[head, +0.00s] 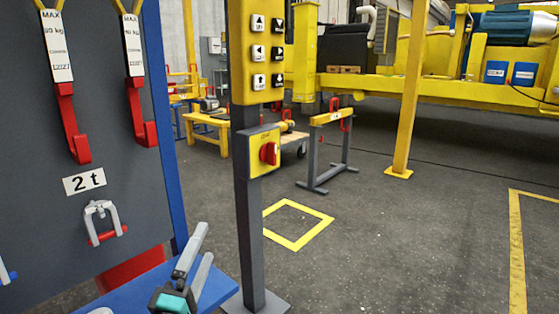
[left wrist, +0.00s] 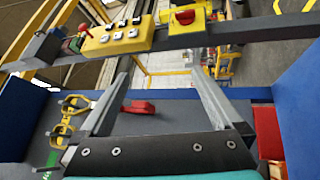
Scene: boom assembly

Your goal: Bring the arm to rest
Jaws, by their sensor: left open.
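My left gripper (head: 206,241) is low in the head view, in front of the blue-edged shelf (head: 222,291) and left of the grey control post (head: 248,222). Its two grey fingers are apart, with nothing held between them. In the left wrist view the fingers (left wrist: 160,64) spread wide, pointing toward the post and its yellow button panel (left wrist: 117,37). A red piece (left wrist: 138,107) shows between the fingers beyond the gripper body; I cannot tell whether it is near them. My right gripper is in neither view.
A dark board (head: 110,170) with red hooks (head: 66,122) and a shackle (head: 103,222) stands at left. The post carries a red rotary switch (head: 268,153). A yellow floor square (head: 298,243) and a small stand (head: 329,150) lie beyond. Floor at right is mostly clear.

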